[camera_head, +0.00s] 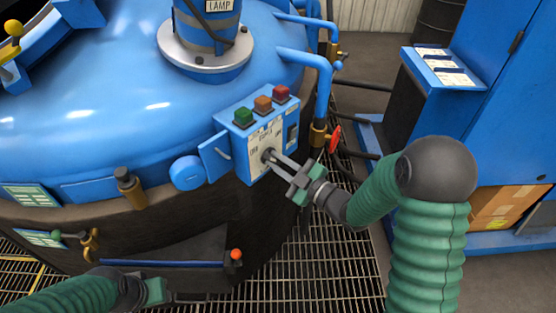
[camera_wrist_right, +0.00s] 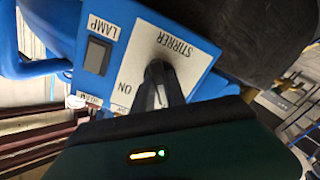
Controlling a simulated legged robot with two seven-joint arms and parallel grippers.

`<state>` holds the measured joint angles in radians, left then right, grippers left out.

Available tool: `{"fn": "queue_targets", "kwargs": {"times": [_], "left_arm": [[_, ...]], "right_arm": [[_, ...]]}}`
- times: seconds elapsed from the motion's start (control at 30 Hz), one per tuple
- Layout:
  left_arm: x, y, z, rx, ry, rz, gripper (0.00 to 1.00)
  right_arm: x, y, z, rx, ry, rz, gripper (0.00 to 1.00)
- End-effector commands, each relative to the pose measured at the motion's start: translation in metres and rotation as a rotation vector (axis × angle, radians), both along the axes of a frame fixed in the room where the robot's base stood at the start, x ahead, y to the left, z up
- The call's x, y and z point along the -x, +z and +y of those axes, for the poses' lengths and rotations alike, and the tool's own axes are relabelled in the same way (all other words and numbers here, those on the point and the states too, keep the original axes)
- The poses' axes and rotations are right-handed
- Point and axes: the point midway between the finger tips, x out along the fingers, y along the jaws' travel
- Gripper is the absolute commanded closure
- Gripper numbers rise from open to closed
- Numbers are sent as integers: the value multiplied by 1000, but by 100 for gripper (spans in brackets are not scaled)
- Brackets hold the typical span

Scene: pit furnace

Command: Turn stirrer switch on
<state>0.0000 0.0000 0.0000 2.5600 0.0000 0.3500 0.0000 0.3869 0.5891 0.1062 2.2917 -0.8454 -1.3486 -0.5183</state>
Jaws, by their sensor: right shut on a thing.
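The stirrer switch (camera_head: 268,155) is a dark knob on the white front plate of a blue control box (camera_head: 222,125). In the right wrist view the plate (camera_wrist_right: 195,60) reads "STIRRER" with "ON" near the knob. My right gripper (camera_head: 275,160) reaches the box from the right and is shut on the knob. In the wrist view its fingers (camera_wrist_right: 160,80) cover most of the switch, so its exact angle is hidden. My left gripper (camera_head: 185,297) is low at the bottom left, away from the box; its finger opening is not clear.
Green, orange and red buttons (camera_head: 262,104) sit on top of the box. A lamp switch (camera_wrist_right: 97,55) is beside the stirrer plate. A red valve handle (camera_head: 335,138) and blue pipes stand just right of the box. The large blue vessel (camera_head: 110,90) fills the left. Grating floor (camera_head: 330,260) lies below.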

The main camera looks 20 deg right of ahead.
Motion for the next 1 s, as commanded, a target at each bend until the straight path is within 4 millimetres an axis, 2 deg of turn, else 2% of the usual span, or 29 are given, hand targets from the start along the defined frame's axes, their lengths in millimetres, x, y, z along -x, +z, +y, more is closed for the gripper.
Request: {"fn": "queue_targets", "kwargs": {"times": [0.13, 1.0], "left_arm": [[0, 10, 0, 0, 0, 0, 64], [0, 72, 0, 0, 0, 0, 64]], "right_arm": [[-1, 6, 2, -94, 6, 45, 100], [-4, 11, -3, -807, 5, 449, 100]]}}
